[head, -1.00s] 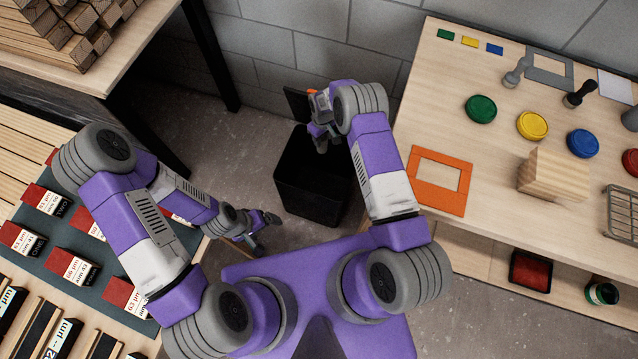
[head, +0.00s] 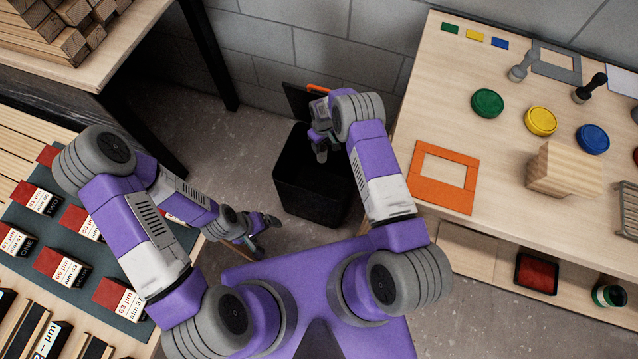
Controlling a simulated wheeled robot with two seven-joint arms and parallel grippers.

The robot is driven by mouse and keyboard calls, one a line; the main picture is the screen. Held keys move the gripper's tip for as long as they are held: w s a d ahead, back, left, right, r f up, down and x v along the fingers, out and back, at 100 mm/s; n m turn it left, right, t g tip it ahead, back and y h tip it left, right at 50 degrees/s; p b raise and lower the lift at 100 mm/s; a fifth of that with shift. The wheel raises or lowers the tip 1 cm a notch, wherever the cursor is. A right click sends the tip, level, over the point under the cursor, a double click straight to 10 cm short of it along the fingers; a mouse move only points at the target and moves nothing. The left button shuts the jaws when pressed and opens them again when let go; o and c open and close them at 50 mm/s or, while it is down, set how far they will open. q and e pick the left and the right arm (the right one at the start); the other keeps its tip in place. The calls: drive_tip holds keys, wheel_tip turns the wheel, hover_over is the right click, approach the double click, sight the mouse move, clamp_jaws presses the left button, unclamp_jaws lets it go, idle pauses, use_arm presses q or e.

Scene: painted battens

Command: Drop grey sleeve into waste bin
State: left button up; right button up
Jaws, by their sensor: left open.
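The black waste bin (head: 311,205) stands on the floor in the middle of the head view, with its dark lid (head: 297,103) tipped up against the wall behind. My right gripper (head: 321,153) points down over the bin's opening. The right arm partly covers the bin's right side. I cannot make out a grey sleeve, and whether the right fingers hold anything is too small to tell. My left gripper (head: 271,222) is open, low down to the left of the bin and apart from it.
The right-hand bench carries an orange frame (head: 444,194), coloured discs and a wooden block (head: 562,170). The left bench (head: 18,155) carries red-and-white labelled boxes on a dark mat. Stacked battens lie at upper left. Grey floor is bare around the bin.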

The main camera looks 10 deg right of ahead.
drive_tip(key=shift+o, duration=1.4)
wheel_tip(320, 180, up, 8)
drive_tip(key=p, duration=0.2)
drive_tip(key=shift+f, duration=0.2)
